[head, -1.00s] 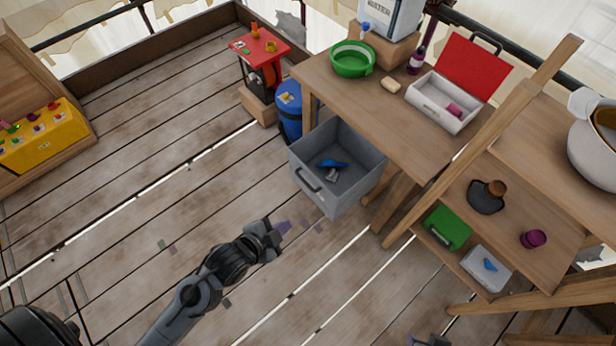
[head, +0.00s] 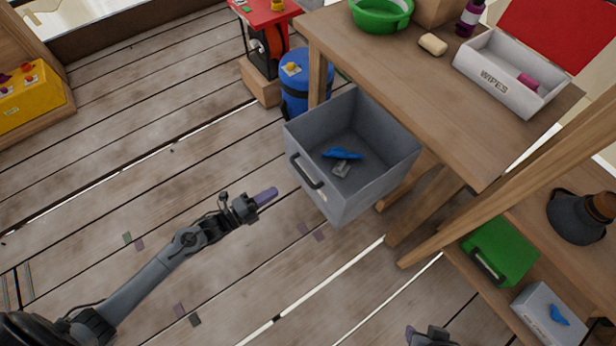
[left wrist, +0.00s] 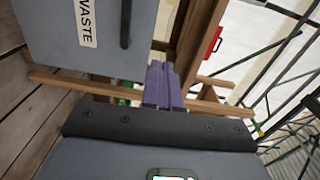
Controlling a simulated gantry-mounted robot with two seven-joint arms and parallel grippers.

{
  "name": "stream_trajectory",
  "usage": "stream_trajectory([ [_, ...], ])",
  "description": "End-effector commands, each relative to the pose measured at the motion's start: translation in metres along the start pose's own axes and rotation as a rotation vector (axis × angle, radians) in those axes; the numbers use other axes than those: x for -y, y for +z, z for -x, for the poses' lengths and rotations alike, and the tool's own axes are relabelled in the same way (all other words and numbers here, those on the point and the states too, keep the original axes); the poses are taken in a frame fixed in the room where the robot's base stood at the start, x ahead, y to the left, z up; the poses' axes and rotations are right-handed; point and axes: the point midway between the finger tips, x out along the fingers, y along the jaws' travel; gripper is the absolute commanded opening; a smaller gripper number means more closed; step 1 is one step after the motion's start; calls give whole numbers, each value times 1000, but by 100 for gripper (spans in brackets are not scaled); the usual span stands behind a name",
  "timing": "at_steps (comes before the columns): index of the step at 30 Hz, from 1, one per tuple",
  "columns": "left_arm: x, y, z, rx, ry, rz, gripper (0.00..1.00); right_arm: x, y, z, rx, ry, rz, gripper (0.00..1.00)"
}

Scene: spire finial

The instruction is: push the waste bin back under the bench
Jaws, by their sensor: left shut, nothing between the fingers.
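The grey waste bin (head: 340,190) stands on the plank floor at the front of the wooden bench (head: 400,85), mostly out from under its top. It is open on top, with a blue item and a grey scrap inside and a dark handle on its front. In the left wrist view the bin (left wrist: 55,45) shows a WASTE label and the handle. My left gripper (head: 266,196) is shut and empty, with purple fingertips, just left of the bin's front and apart from it. The left fingers (left wrist: 164,84) show in the wrist view too. My right gripper (head: 425,335) is partly seen at the bottom edge.
A blue drum (head: 305,90) stands behind the bin beside the bench leg. A slanted wooden beam (head: 520,150) and a shelf with a green box (head: 500,248) are to the right. The floor left of the bin is mostly clear, with small scraps.

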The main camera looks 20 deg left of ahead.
Motion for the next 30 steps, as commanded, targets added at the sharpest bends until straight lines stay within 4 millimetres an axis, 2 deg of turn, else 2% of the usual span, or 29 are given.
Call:
stream_trajectory([
  [1, -15, 5, -4, -3, -6, -12, 0, 1, 6, -20, 0, 0, 0, 43],
  [3, -19, 9, -7, -4, -12, -22, 0, 1, 9, -28, 1, 0, 0, 43],
  [8, -22, 13, -12, -5, -21, -32, 0, 2, 14, -38, 5, -1, 0, 43],
  [14, -21, 14, -28, -4, -26, -32, 0, 2, 16, -43, 3, -1, 0, 43],
  [30, -21, 13, -121, -4, -26, -31, 0, 2, 26, -79, 1, 3, 4, 43],
])
